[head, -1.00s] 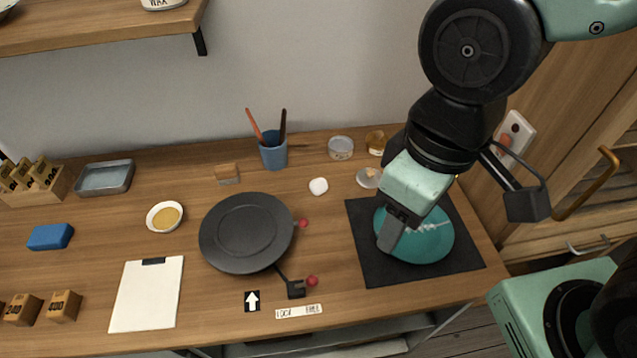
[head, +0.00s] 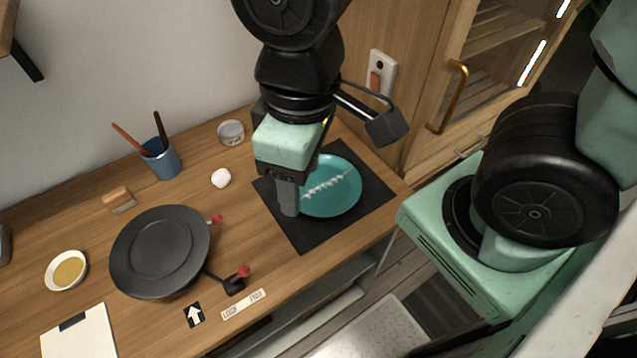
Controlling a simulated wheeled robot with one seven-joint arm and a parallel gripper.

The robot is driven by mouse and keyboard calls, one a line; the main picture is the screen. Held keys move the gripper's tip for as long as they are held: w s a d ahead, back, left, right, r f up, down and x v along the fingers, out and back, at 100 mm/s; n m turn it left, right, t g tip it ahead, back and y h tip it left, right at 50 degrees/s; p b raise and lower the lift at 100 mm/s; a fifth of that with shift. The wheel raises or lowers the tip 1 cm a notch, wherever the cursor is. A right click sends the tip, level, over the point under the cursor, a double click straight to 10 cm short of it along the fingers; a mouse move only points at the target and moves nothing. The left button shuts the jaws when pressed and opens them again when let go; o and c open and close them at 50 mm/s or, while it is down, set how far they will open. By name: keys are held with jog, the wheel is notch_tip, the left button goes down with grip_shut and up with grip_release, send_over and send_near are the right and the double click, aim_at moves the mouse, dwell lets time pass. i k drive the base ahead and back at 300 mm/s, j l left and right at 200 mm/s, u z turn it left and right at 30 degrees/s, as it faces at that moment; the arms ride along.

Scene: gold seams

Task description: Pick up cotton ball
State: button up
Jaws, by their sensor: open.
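The cotton ball (head: 221,178) is a small white puff on the wooden table, between the blue cup and the black mat. My gripper (head: 289,207) points down over the left part of the black mat, to the right of the cotton ball and apart from it. It is open, with nothing seen between its fingers; one finger hides much of the other. My gripper partly covers the teal plate behind it.
The teal plate (head: 340,195) with a pale seam lies on the black mat (head: 312,239). A blue cup (head: 163,162) with brushes and a round tin (head: 231,133) stand behind the cotton ball. A dark round turntable (head: 160,252) with red-knobbed arms is at left. A cabinet (head: 420,90) borders the right.

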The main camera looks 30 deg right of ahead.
aim_at(221, 178)
jog(key=j, duration=1.3)
